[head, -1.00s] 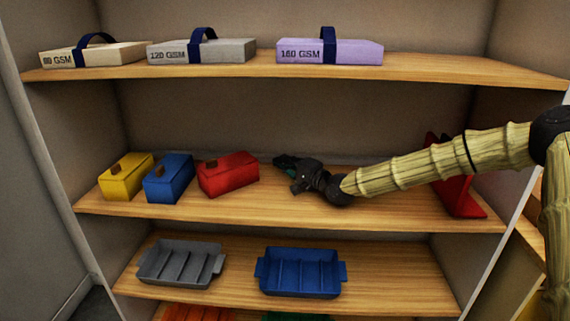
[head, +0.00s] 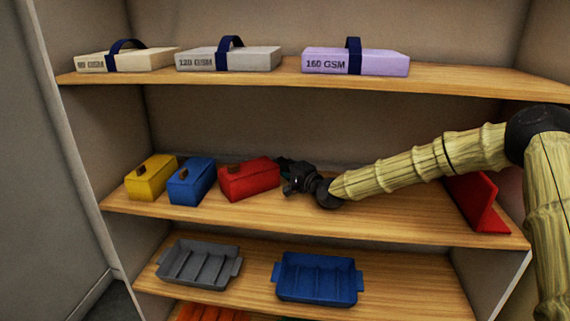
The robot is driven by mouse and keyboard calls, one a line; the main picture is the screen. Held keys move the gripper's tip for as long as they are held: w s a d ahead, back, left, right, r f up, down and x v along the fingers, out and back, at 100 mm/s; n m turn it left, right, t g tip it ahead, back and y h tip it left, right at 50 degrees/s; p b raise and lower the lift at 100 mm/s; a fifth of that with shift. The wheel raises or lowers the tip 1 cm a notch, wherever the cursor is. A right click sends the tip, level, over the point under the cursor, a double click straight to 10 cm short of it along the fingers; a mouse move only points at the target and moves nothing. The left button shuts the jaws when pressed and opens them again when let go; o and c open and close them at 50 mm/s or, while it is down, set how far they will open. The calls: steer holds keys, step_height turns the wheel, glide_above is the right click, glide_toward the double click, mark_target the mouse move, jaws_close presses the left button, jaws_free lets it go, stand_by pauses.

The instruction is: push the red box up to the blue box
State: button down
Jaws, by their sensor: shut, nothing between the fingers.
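The red box (head: 249,180) sits on the middle shelf, turned slightly, with a brown tab on its lid. The blue box (head: 191,183) stands just left of it. Only a narrow gap shows between them, and I cannot tell whether any corner touches. My gripper (head: 286,172) is shut and empty at the right end of the red box, low over the shelf.
A yellow box (head: 151,179) stands left of the blue box. A red bookend-like stand (head: 476,204) is at the shelf's right end, behind my arm. Paper packs lie on the shelf above; a grey tray (head: 198,265) and a blue tray (head: 318,279) sit below. The shelf's front strip is clear.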

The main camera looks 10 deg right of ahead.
mark_target(261, 168)
steer(key=a, duration=0.2)
steer(key=s+a, duration=0.1)
steer(key=a, duration=0.1)
steer(key=s+a+b, duration=0.1)
steer(key=a, duration=0.1)
steer(key=shift+s+a, duration=0.2)
steer(key=shift+a, duration=0.05)
stand_by(0.3)
